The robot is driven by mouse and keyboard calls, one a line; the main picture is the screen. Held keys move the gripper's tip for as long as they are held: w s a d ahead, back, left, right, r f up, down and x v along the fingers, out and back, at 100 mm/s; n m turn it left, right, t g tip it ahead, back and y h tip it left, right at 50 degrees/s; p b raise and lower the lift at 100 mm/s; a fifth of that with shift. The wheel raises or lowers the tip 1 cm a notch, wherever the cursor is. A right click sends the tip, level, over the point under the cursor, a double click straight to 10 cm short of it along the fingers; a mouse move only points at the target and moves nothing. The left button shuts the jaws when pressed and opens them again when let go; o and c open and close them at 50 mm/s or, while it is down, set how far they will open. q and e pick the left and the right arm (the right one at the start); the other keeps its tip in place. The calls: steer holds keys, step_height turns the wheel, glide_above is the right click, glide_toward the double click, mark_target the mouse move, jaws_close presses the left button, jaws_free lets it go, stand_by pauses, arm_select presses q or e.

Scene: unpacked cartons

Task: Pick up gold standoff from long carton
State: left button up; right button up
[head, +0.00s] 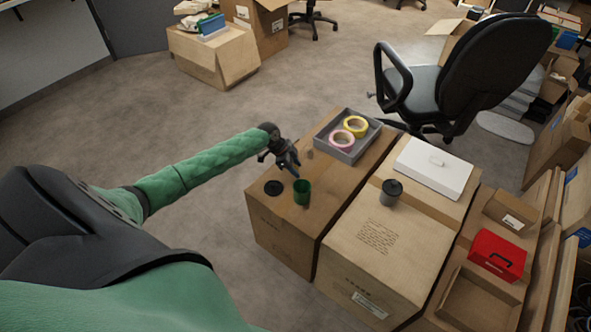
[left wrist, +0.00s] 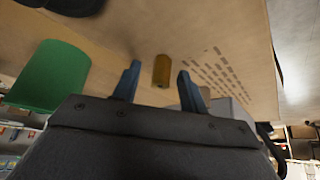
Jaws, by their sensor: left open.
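The gold standoff (left wrist: 161,71) shows in the left wrist view as a small brass-coloured cylinder on the brown carton top. It lies between and just beyond the two blue-grey fingertips of my left gripper (left wrist: 155,85), which is open and empty. In the head view my left gripper (head: 289,166) hangs over the long carton (head: 281,225), near its left edge. I cannot make out the standoff clearly in the head view, where the gripper is close to that spot. My right gripper does not show.
A green cup (head: 302,192) stands close to my left gripper, also in the left wrist view (left wrist: 48,78). A black disc (head: 273,188) lies beside it. A grey tray (head: 343,147) with pink and yellow tape rolls is behind. A dark jar (head: 391,192) and white box (head: 433,167) stand on the right carton.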

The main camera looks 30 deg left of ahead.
arm_select(q)
jaws_close()
steer(key=shift+r, duration=0.1)
